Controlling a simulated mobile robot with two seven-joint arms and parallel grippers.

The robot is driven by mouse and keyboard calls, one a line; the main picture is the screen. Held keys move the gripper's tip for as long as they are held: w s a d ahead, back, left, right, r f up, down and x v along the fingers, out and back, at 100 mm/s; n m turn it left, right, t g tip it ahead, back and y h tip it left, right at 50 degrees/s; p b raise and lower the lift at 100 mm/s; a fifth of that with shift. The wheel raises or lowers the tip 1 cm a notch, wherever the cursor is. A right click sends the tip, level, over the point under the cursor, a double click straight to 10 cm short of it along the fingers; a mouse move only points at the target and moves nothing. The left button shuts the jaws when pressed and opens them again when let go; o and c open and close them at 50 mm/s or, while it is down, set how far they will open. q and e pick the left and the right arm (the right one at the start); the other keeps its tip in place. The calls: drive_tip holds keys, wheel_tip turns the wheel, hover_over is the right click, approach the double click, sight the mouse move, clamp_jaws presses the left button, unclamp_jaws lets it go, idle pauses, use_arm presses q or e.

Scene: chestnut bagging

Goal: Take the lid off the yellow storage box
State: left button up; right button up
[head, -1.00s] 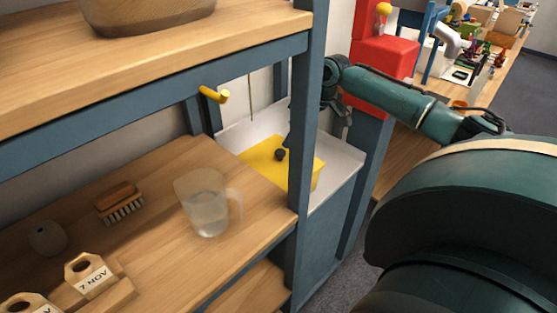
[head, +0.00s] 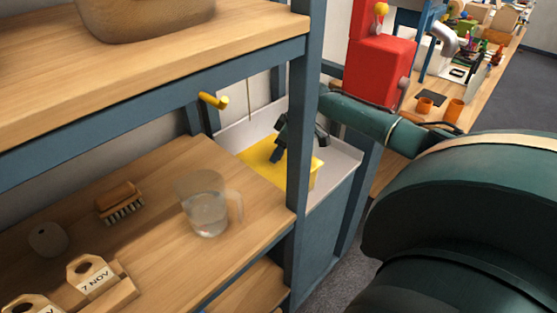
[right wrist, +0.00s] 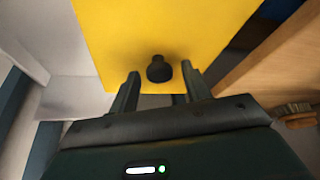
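My right gripper (head: 279,155) is over the lid in the head view. In the right wrist view its two fingers (right wrist: 160,78) are apart, one on each side of the knob, with gaps to it. My left gripper is not in view.
The blue shelf post (head: 301,130) stands right beside my right arm. The wooden shelf (head: 150,230) holds a clear jug (head: 207,205), a brush (head: 120,202) and tagged wooden blocks (head: 92,275). A yellow peg (head: 213,100) juts out above. A red machine (head: 378,65) stands behind.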

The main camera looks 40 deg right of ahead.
clamp_jaws()
drive_tip(key=shift+r, duration=0.1)
idle(0.4)
